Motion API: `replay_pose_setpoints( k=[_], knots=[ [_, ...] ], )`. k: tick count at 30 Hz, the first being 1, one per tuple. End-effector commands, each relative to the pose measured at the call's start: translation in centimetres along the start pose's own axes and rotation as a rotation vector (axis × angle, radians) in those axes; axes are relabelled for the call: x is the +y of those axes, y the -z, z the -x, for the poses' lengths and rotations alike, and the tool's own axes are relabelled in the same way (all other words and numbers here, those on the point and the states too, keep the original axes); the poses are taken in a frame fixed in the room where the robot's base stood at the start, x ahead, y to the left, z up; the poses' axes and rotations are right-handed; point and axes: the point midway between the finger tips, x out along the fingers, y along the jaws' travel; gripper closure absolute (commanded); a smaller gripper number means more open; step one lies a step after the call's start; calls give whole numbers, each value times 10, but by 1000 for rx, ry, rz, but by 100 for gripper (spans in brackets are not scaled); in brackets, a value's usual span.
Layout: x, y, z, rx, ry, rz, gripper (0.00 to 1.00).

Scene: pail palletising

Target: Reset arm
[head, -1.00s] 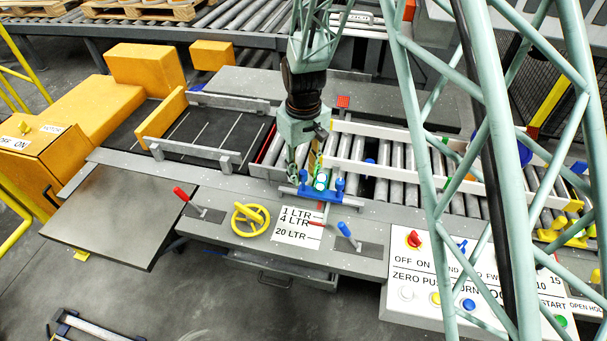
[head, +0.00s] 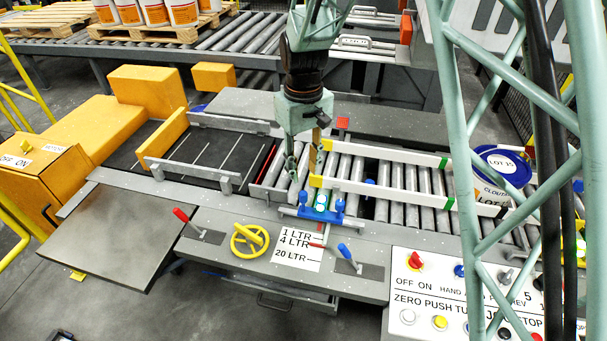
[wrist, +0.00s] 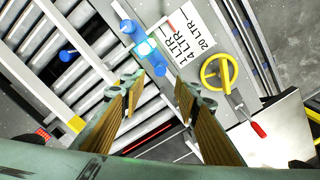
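My gripper (head: 303,162) hangs from my arm, pointing down above the roller conveyor, near the blue clamp fixture (head: 320,207). Its two fingers stand apart with nothing between them. In the wrist view my gripper (wrist: 160,88) also shows open and empty. There the blue fixture (wrist: 145,47) with its lit pale top lies beyond the fingertips, and a gap to it appears to remain, though its height is hard to tell.
A yellow handwheel (head: 249,239), a red-handled lever (head: 190,222) and a blue-handled lever (head: 348,255) stand on the front bench. A white control panel (head: 425,285) is at lower right. A pail with a blue lid (head: 502,165) stands at right. White pails (head: 155,12) sit on pallets behind.

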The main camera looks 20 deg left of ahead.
Motion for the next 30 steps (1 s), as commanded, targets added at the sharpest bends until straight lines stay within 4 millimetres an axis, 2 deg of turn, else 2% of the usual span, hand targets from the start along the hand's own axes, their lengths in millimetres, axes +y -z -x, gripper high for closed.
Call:
replay_pose_setpoints(
  k=[20, 26, 30],
  knots=[
    [0, 0, 3, 0, 0, 0, 71],
    [9, -8, 14, 5, -2, -19, 71],
    [22, -20, 30, 15, -7, -47, 71]
  ],
)
